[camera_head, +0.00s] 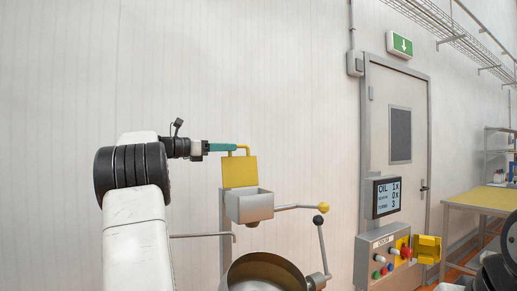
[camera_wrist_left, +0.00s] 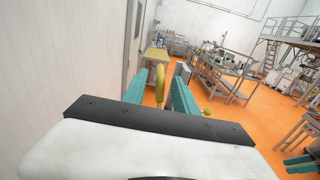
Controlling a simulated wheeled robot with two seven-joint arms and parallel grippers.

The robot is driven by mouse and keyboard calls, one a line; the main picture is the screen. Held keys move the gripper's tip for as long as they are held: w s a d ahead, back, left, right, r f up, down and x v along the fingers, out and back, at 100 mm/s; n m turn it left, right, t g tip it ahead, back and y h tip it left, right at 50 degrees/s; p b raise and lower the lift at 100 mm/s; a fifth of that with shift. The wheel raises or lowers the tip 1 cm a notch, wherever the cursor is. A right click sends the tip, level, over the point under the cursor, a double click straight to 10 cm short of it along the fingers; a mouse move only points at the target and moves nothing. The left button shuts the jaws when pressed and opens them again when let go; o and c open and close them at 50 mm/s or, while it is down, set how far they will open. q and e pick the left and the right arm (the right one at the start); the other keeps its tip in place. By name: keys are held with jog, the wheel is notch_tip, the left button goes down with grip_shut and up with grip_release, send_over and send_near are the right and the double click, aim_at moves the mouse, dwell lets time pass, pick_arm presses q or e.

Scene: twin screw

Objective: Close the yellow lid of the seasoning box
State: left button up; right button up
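The seasoning box (camera_head: 249,207) is a grey metal box on a post in the head view. Its yellow lid (camera_head: 240,173) stands upright at the back, open. A bent yellow handle (camera_head: 241,148) sits at the lid's top. My left gripper (camera_head: 233,147) has teal fingers and reaches in from the left at the handle. In the left wrist view, the left fingers (camera_wrist_left: 164,88) are apart, with the yellow handle (camera_wrist_left: 160,86) in the gap; contact is not clear. Teal fingers of my right gripper (camera_wrist_left: 300,164) show at the lower right, apart and empty.
A metal pot (camera_head: 265,272) stands below the box. A lever with a yellow knob (camera_head: 323,208) and one with a black knob (camera_head: 318,220) stick out nearby. A control panel (camera_head: 390,255) and screen (camera_head: 386,197) are at right. A plain wall is behind.

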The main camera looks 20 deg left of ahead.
aim_at(240, 147)
pick_arm(q)
jog(key=x, duration=0.5)
jog(key=shift+w+d, duration=0.15)
grip_shut()
dwell(1.3)
